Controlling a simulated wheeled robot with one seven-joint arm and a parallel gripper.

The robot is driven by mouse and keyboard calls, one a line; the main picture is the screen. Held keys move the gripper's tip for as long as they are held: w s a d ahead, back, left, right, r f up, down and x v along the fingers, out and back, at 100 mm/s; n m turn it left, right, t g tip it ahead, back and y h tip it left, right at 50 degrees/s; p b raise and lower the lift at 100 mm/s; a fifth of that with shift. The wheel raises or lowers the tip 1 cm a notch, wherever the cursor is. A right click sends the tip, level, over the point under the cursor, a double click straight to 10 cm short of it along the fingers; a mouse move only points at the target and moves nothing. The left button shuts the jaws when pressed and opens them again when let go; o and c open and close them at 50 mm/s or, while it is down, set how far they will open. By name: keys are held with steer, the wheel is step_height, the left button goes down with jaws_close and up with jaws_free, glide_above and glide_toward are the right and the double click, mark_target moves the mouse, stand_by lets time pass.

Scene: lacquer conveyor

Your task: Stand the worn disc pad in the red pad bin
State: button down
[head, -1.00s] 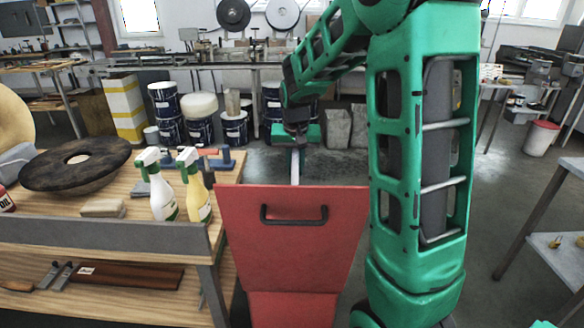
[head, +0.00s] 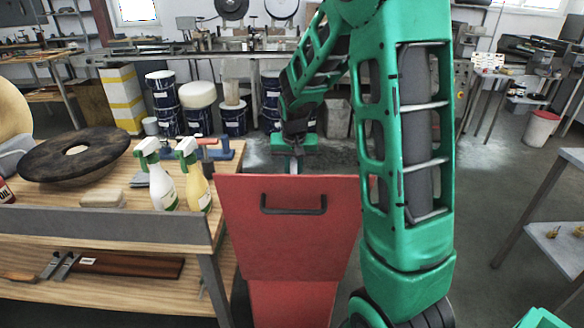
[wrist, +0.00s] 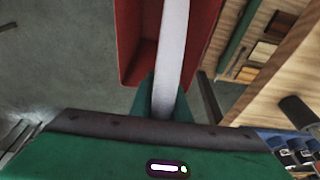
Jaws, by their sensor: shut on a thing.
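My gripper (head: 294,150) is shut on the worn disc pad, a thin pale grey disc seen edge-on. In the head view only a short upper strip of the pad (head: 294,167) shows; the rest is hidden behind the red pad bin (head: 290,240). The bin is tall, with a black handle on its front. In the wrist view the pad (wrist: 172,45) stands out from between my green fingers (wrist: 165,103), with red bin walls (wrist: 130,55) on both sides of it. I cannot tell whether its lower edge touches the bin floor.
A wooden bench (head: 100,235) stands left of the bin, holding a dark disc with a centre hole (head: 75,155) and two spray bottles (head: 160,180). Blue cans (head: 198,122) stand behind. A metal table (head: 560,240) is at right, with open floor between.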

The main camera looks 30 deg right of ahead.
steer(key=shift+f, duration=5.5)
steer(key=c, duration=1.6)
jaws_free()
steer(key=v, duration=1)
steer(key=shift+a+r, duration=0.15)
steer(key=shift+r, duration=0.2)
